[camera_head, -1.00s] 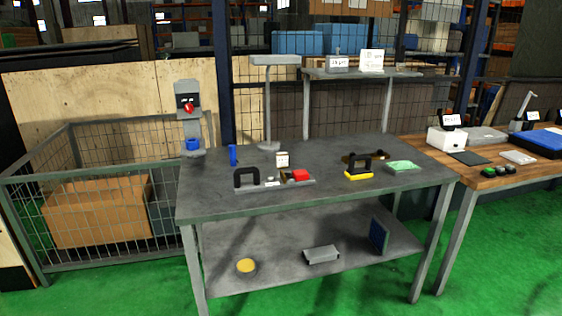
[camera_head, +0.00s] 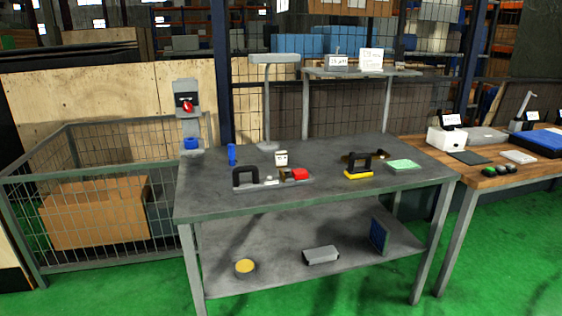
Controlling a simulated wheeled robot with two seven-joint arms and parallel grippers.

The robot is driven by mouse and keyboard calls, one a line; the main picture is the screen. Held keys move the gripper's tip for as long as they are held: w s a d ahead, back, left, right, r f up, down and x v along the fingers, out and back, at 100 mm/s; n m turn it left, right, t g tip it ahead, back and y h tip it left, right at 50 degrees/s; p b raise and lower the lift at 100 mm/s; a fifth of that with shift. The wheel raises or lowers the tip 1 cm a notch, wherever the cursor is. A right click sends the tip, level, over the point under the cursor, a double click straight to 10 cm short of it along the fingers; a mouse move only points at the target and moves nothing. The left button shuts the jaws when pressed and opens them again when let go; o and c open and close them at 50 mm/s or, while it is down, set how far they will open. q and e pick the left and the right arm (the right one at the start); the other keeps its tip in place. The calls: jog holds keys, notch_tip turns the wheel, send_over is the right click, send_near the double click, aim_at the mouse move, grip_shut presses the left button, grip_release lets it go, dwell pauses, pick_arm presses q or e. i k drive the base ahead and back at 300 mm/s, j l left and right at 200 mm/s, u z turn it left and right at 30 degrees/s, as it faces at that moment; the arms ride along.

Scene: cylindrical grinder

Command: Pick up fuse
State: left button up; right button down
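A grey metal table (camera_head: 340,148) stands ahead of me. No thing on it is clearly recognisable as a fuse at this size. Small items on its top are a blue upright piece (camera_head: 232,154) at the left, a small white-topped item (camera_head: 281,158) near the middle, and a grey base (camera_head: 243,188) with a black handle (camera_head: 246,175) and a red block (camera_head: 300,174). A yellow-based black piece (camera_head: 359,172) and a pale green pad (camera_head: 404,166) lie to the right. Neither of my grippers is in view.
A wire-mesh cage with a cardboard box (camera_head: 95,213) stands left. A wooden table (camera_head: 487,178) with devices stands right. A lamp-like stand (camera_head: 267,105) and a raised shelf (camera_head: 345,73) rise at the back. The lower shelf (camera_head: 278,262) holds several items. Green floor is clear in front.

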aim_at(281, 156)
jog(key=i+j, duration=0.75)
jog(key=j, duration=0.15)
jog(key=i+j+z, duration=0.1)
jog(key=i+j, duration=0.65)
jog(key=j, duration=0.2)
